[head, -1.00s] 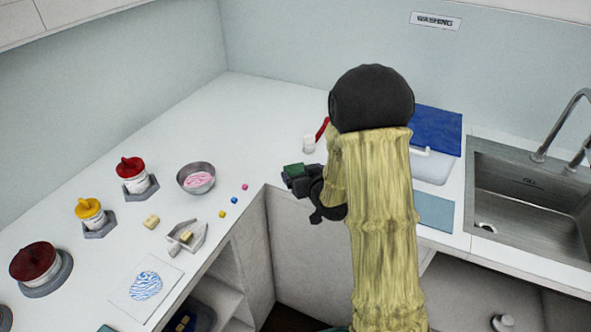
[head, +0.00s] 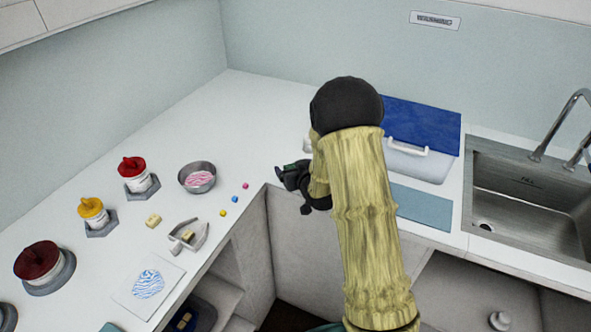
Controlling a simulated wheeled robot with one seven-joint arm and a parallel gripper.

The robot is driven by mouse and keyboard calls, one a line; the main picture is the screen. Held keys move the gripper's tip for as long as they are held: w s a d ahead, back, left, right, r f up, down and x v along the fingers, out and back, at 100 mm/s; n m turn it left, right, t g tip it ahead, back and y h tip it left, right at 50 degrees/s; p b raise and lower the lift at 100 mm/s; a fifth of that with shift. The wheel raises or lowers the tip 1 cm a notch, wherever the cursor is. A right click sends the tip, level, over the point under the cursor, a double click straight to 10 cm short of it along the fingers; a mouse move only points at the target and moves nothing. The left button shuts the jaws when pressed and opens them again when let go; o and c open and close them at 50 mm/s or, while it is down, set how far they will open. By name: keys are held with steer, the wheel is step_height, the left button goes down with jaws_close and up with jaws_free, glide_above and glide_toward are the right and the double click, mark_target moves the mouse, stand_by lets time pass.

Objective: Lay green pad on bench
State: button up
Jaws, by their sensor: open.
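The green pad (head: 289,167) shows only as a thin dark green sliver at my gripper, by the inner corner of the white bench (head: 262,130). My gripper (head: 284,172) is black, open and low over the bench's front edge. The fingers hide most of the pad. I cannot tell whether the pad lies flat on the bench or still touches a finger.
A steel bowl (head: 197,177) and small coloured cubes stand left of my gripper. Lidded pots (head: 136,173) line the left bench. A white-handled tray (head: 418,160), blue board (head: 428,122) and sink (head: 525,195) are right. The bench behind the bowl is clear.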

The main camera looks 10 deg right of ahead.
stand_by(0.4)
steer(key=c, duration=1.1)
steer(key=shift+c, duration=0.2)
step_height(320, 180, up, 10)
steer(key=shift+r, duration=0.1)
